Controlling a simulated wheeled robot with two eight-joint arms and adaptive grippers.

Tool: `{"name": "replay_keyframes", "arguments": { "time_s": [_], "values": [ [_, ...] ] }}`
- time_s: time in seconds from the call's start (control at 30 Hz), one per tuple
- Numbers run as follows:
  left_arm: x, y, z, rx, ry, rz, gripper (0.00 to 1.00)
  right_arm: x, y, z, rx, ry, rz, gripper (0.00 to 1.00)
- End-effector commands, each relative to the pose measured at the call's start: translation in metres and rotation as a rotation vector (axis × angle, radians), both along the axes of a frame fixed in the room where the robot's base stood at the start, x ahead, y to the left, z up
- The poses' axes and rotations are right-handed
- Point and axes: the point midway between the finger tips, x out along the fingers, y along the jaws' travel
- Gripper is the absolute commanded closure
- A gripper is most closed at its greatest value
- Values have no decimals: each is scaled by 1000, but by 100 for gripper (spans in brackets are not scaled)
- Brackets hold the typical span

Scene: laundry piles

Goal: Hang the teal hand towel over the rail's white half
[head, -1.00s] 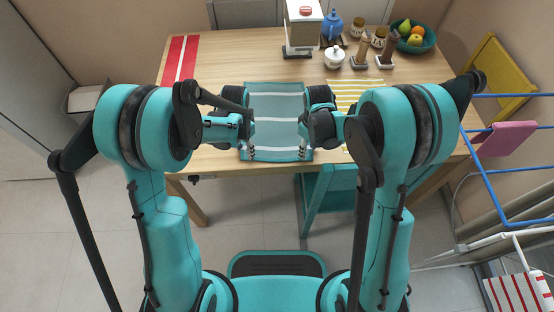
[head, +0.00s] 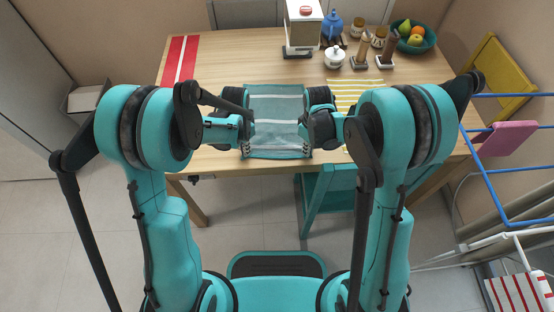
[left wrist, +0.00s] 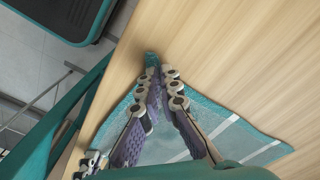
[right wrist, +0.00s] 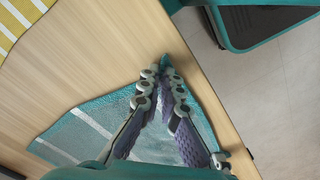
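The teal hand towel (head: 275,110) with white stripes lies on the table's near part, its near edge by the table edge. My left gripper (head: 245,150) is at its near left corner; in the left wrist view its fingertips (left wrist: 157,72) are closed with a bit of teal cloth (left wrist: 151,59) between them. My right gripper (head: 307,150) is at the near right corner; in the right wrist view its fingertips (right wrist: 164,74) pinch teal cloth (right wrist: 165,61). At the right, a drying rack has blue bars (head: 486,180) and a white part (head: 512,234) nearer me.
A pink cloth (head: 508,138) hangs on the blue bars and a red-striped cloth (head: 518,293) at lower right. A teal chair (head: 328,190) stands at the table's front. A yellow-striped cloth (head: 357,90), red cloth (head: 180,60), jars and fruit bowl (head: 416,46) are on the table (head: 225,65).

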Motion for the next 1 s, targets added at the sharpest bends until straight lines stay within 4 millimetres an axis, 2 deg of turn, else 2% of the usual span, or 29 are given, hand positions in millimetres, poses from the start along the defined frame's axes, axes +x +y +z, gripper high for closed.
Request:
{"name": "replay_keyframes", "arguments": {
  "time_s": [0.17, 0.6, 1.0],
  "values": [
    [0, 1, 7, 1, 0, 1, 100, 0, -1, 7, -2, -1, -1, 100],
    [0, 0, 43, 1, 0, 0, 100, 0, -1, 43, -1, 0, -1, 100],
    [0, 0, 45, 1, 1, 0, 100, 0, 0, 45, -1, 0, 0, 100]
  ]
}}
